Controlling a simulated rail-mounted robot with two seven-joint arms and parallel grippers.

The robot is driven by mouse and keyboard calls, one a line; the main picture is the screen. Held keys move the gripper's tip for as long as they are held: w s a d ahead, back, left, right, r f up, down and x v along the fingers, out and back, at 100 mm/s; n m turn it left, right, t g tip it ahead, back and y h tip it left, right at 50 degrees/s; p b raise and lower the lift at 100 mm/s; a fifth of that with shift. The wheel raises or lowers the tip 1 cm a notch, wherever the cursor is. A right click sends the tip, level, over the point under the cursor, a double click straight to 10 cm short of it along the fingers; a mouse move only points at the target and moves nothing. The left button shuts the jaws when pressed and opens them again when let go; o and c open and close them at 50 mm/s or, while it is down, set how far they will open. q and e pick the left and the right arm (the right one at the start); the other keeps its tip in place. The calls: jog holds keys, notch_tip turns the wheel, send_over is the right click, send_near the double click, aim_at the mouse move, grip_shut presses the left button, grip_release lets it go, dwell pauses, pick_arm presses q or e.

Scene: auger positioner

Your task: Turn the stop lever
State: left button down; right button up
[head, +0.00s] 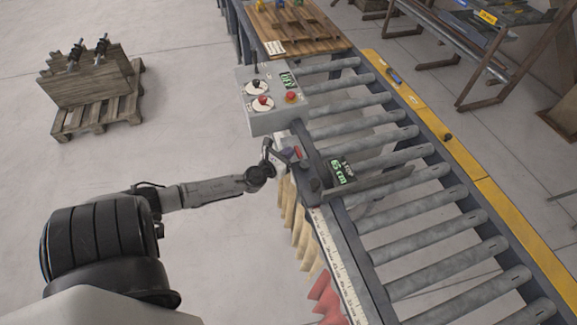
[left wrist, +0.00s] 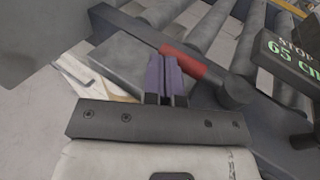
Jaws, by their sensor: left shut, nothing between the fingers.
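The stop lever shows in the left wrist view as a red grip (left wrist: 192,62) on a dark arm with a round dark end. In the head view its red part (head: 297,153) shows small at the conveyor's left rail. My left gripper (head: 286,154) is over that rail beside the lever. In the left wrist view its purple fingers (left wrist: 167,78) are together and empty, just left of the red grip. I cannot tell whether they touch it. A stop display (left wrist: 292,62) reading 65 cm stands to the right of the lever; it also shows in the head view (head: 341,171). My right gripper is not in view.
A control box (head: 272,98) with knobs and a red button stands just beyond my left gripper. The roller conveyor (head: 390,160) runs to the right, with a ruler strip (head: 338,262) along its near left rail. A pallet with a wooden crate (head: 88,90) stands far left on open floor.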

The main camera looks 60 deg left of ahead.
pick_arm(q)
jog(key=shift+d+h, duration=0.15)
jog(key=shift+h, duration=0.15)
jog(key=shift+d, duration=0.1)
jog(key=b+v, duration=0.1)
jog(key=v, duration=1.2)
jog(key=shift+s+d, duration=0.15)
jog(key=shift+s, duration=0.25)
jog(key=shift+f, duration=0.1)
